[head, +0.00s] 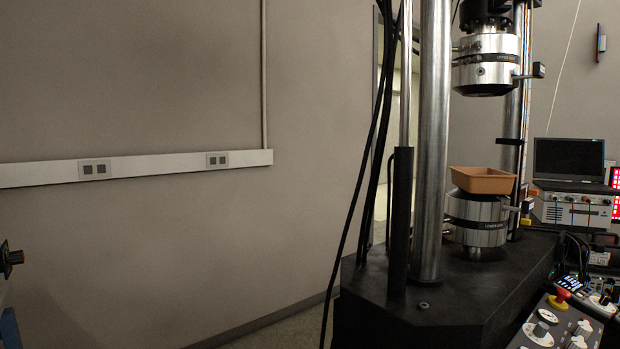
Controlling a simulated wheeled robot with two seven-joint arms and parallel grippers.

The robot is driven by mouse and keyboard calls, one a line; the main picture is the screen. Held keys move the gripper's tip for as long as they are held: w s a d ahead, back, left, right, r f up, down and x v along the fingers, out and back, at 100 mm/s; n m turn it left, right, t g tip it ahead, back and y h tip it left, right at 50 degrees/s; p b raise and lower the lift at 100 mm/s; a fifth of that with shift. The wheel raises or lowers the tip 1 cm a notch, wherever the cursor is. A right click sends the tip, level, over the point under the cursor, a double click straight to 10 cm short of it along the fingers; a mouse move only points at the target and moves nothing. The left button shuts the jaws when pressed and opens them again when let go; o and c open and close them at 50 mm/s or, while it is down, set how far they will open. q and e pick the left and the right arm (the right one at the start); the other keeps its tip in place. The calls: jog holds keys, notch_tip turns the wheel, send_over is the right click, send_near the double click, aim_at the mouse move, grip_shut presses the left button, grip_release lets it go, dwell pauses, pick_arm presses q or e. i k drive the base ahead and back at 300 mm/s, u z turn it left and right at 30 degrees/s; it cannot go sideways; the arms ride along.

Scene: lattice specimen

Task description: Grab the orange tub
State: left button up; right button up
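The orange tub (483,181) is a shallow, open-topped rectangular tray. It sits upright on the lower round steel grip (477,210) of a testing machine, right of centre in the head view. The upper steel grip (485,75) hangs above it with a clear gap between. A thick steel column (432,140) stands just left of the tub, close to its left edge. Neither of my grippers can be made out in this view.
The machine's black base (455,300) spreads below the tub. Dark cables (372,150) hang left of the column. A laptop (568,160) on an instrument box and a control panel (555,325) are at right. A dark fitting (10,258) shows at the left edge.

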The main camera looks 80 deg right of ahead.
aim_at(473, 180)
jog(key=z, duration=2.35)
